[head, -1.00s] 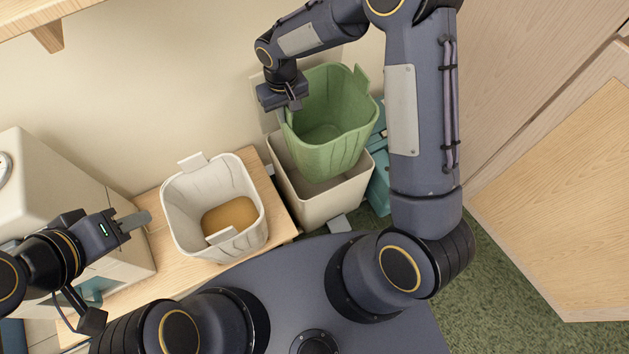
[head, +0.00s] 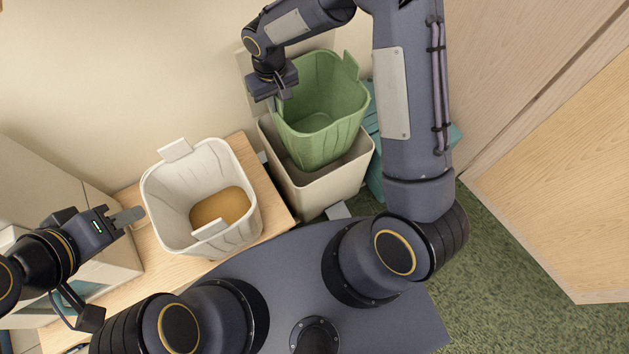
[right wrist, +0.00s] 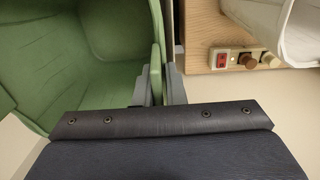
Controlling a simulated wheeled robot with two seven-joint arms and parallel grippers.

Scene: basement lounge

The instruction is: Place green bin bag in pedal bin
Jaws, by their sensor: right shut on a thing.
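The green bin bag (head: 321,112), an open-topped liner with upright tabs, is upright over the mouth of the cream pedal bin (head: 322,196). Its lower end overlaps the bin's opening, and I cannot tell how deep it reaches. My right gripper (head: 279,99) is shut on the bag's left rim. In the right wrist view the fingertips (right wrist: 160,86) pinch the green wall. The bin's pedal (head: 338,211) shows at its front. My left gripper (head: 126,218) is empty beside a white bag; its finger gap is not clear.
A teal object (head: 371,178) is right of the bin. Red and brown controls (right wrist: 243,59) show in the right wrist view. Green carpet (head: 500,285) is clear at right.

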